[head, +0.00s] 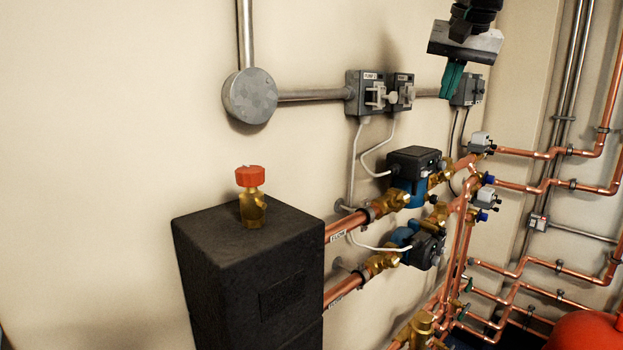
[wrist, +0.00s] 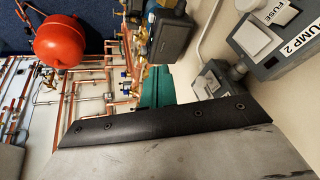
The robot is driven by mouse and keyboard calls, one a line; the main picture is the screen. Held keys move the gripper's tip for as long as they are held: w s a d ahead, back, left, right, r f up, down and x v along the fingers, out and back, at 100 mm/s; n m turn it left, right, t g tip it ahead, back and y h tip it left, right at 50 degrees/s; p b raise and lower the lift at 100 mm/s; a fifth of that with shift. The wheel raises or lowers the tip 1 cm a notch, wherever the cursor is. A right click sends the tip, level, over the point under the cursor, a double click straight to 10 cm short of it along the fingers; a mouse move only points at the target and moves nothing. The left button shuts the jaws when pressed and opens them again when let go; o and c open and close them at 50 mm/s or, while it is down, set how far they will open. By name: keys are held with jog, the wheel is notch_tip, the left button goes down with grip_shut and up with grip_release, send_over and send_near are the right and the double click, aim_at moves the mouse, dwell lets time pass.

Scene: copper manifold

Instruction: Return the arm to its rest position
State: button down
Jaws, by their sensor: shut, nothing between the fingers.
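My gripper (head: 453,77) hangs at the top right of the head view, with its green fingers together and empty. It is in the air in front of the wall, close to the grey switch boxes. In the wrist view the green fingers (wrist: 156,88) show beyond the dark edge of the gripper body, and their tips are partly hidden. Nothing is held.
Grey switch boxes (head: 366,93) are on the wall near my gripper; one labelled PUMP 2 (wrist: 283,37) is close in the wrist view. Below are blue-and-black pumps (head: 414,170), copper pipes (head: 525,152) and a black block (head: 249,268) with a red-capped valve (head: 250,177). A red vessel (wrist: 60,41) also shows.

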jog(key=s+f+n+g, duration=0.3)
jog(key=s+f+n, duration=0.1)
jog(key=s+f, duration=2.6)
jog(key=s, duration=0.4)
jog(key=shift+d+g, duration=0.25)
jog(key=shift+g, duration=0.15)
